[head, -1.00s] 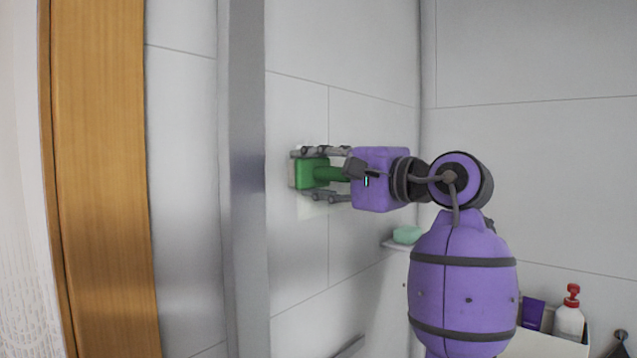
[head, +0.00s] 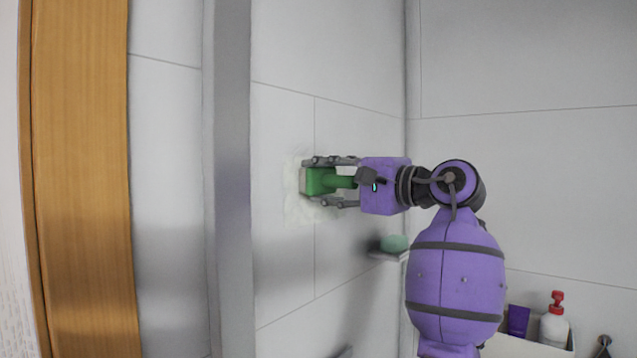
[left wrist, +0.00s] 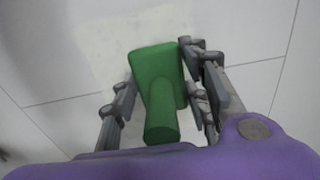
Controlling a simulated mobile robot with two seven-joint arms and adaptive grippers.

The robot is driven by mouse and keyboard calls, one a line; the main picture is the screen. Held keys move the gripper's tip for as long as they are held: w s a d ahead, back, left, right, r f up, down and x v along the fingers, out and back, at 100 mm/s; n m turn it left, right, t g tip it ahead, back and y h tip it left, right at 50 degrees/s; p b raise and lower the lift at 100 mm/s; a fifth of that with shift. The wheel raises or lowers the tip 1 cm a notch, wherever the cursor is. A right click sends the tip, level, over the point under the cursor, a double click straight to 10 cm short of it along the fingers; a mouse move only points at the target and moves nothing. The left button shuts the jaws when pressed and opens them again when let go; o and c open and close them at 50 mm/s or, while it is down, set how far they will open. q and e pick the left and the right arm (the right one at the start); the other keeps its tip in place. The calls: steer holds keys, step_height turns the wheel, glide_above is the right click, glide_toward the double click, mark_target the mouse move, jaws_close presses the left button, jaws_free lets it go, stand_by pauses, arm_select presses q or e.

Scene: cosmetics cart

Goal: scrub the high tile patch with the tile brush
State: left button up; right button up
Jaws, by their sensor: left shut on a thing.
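The green tile brush (head: 322,181) is held in my left gripper (head: 333,182), with its head turned left against or very close to the tiled wall. A pale, cream-coloured tile patch (head: 297,205) shows on the wall around the brush head. In the left wrist view the brush (left wrist: 158,85) sits between the fingers of my gripper (left wrist: 160,95), its handle toward the palm. The pale patch (left wrist: 110,35) lies beyond the head there. The brush's bristle face is mostly hidden. My right gripper is not in view.
A green soap bar (head: 395,243) lies on a small corner shelf (head: 385,255) below my left wrist. A white bottle with red pump (head: 554,322) and a purple tube (head: 517,320) stand at lower right. A vertical metal post (head: 228,180) is left of the patch.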

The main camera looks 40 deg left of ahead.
arm_select(q)
steer(key=shift+w+a, duration=0.1)
steer(key=shift+w, duration=1.9)
steer(key=w+b, duration=0.1)
steer(key=w, duration=0.6)
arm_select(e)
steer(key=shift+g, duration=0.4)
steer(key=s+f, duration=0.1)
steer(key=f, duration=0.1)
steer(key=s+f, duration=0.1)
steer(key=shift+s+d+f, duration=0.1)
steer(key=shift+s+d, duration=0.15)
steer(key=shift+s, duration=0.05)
arm_select(q)
steer(key=d, duration=0.6)
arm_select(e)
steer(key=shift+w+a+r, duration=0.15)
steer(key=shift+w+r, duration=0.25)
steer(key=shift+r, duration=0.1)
